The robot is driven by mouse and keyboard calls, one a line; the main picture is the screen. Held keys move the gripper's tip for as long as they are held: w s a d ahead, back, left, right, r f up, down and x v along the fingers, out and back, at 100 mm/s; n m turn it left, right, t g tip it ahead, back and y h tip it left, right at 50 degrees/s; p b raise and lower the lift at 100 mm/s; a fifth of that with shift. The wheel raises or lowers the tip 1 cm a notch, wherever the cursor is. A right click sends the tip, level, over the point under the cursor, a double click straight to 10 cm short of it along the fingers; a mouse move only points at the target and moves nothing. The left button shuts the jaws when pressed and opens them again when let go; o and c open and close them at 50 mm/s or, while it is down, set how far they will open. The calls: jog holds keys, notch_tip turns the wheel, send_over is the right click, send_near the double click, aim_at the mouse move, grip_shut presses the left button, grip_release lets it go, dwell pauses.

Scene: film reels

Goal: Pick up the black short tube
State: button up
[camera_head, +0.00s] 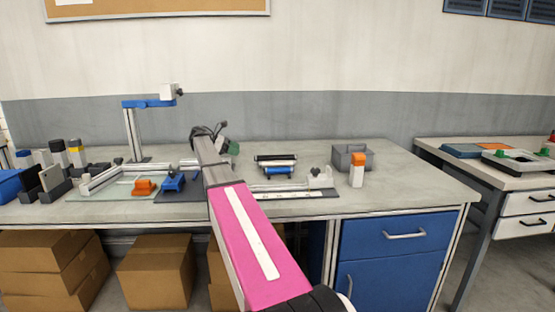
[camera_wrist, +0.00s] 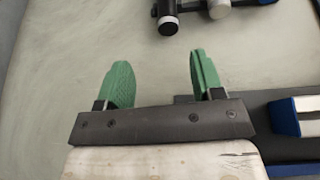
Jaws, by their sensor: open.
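A black tube (camera_head: 276,157) lies on its side on a small rack, with a white tube (camera_head: 277,164) and a blue tube (camera_head: 278,171) in front of it. In the wrist view the near end of the black tube (camera_wrist: 166,12), with a white band, shows at the top edge; the rest is cut off. My gripper (camera_wrist: 158,78) has green fingers that are apart with nothing between them. The black tube lies beyond the fingertips. In the head view my gripper (camera_head: 233,147) is left of the rack, partly hidden behind my arm.
A blue-armed stand (camera_head: 137,130) and several fixtures stand to the left. The right end of the bench (camera_head: 420,185) is clear.

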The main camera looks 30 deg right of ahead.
aim_at(260, 158)
jog(key=shift+s+d+f+g, duration=0.25)
jog(key=shift+s+d+g, duration=0.15)
jog(key=shift+s+d, duration=0.45)
jog(key=x, duration=1)
jog(key=shift+f, duration=0.15)
jog(key=c, duration=1.1)
